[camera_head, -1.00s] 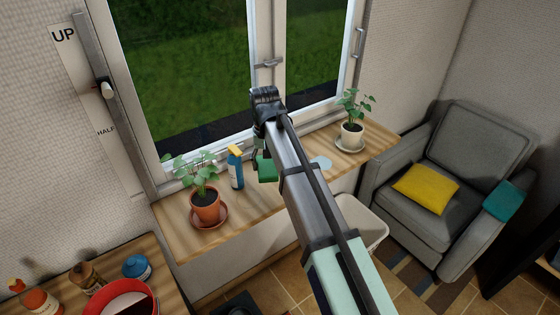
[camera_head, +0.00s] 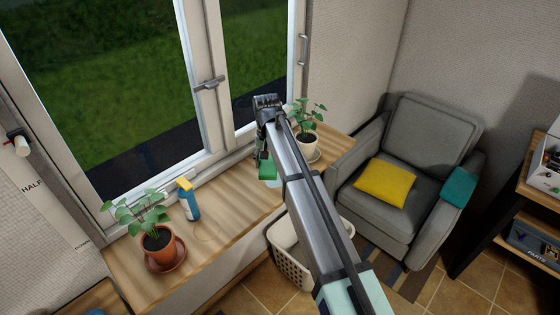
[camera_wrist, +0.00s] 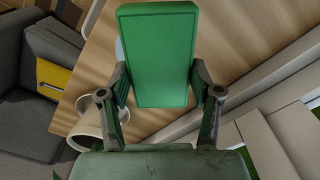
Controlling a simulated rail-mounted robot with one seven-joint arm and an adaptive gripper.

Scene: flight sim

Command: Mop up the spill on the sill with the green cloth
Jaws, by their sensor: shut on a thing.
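My gripper (camera_wrist: 160,86) is shut on the green cloth (camera_wrist: 157,50), a flat block-like pad between its two fingers. In the head view the cloth (camera_head: 266,169) is low over the wooden sill (camera_head: 235,190); I cannot tell whether it touches the wood. The spill (camera_head: 272,184) is a pale bluish patch on the sill right by the cloth, partly hidden by my arm. In the wrist view a pale sliver of the spill (camera_wrist: 119,49) shows at the cloth's left edge, the rest hidden under the cloth.
A plant in a white pot (camera_head: 308,138) stands on the sill just right of my gripper. A blue spray bottle (camera_head: 189,202) and a plant in a terracotta pot (camera_head: 158,246) stand left. A basket (camera_head: 290,262) is below; an armchair (camera_head: 400,190) with a teal cloth (camera_head: 459,188) is right.

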